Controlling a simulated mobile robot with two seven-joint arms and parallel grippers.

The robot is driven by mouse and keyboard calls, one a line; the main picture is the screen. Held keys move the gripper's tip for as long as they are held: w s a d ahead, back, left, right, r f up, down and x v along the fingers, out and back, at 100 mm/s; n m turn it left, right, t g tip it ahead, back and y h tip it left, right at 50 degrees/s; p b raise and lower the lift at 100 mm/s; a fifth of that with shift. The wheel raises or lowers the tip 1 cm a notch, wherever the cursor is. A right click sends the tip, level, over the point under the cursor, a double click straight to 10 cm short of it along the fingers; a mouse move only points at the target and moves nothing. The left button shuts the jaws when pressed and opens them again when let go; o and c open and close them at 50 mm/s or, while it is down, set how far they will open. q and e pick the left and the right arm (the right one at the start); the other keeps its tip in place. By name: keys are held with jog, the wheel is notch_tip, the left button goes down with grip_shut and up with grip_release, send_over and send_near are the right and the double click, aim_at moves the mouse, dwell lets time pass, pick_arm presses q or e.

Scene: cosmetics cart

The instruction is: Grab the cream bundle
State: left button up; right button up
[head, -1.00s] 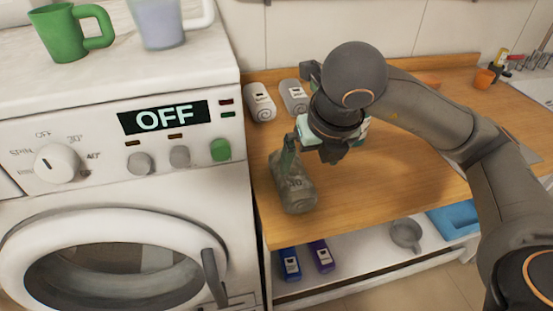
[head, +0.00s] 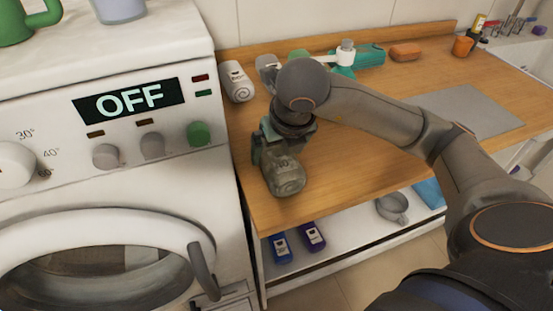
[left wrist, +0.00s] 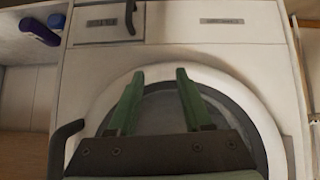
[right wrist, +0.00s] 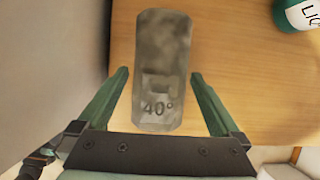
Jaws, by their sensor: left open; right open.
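A grey-beige mottled bundle (head: 285,175) marked 40° lies near the left front of the wooden counter. It also shows in the right wrist view (right wrist: 162,65). My right gripper (right wrist: 160,75) is open, with its fingers on either side of this bundle and visible gaps. In the head view my right gripper (head: 268,150) is low over the counter, partly hidden by my arm. A whitish roll (head: 238,82) lies at the counter's back left, with a greyer one (head: 267,70) beside it. My left gripper (left wrist: 160,74) is open and empty, facing the washing machine.
The washing machine (head: 60,140), reading OFF, stands left of the counter (head: 350,155). Blue (head: 280,247) and purple (head: 313,236) packs and a grey pot (head: 392,207) are on the lower shelf. A teal bottle (right wrist: 298,14) lies right of the bundle. Mid-counter is clear.

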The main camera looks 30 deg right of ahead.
aim_at(278, 153)
jog(key=x, duration=0.3)
jog(key=shift+f, duration=0.25)
jog(key=shift+r, duration=0.1)
jog(key=c, duration=1.2)
jog(key=shift+c, duration=0.2)
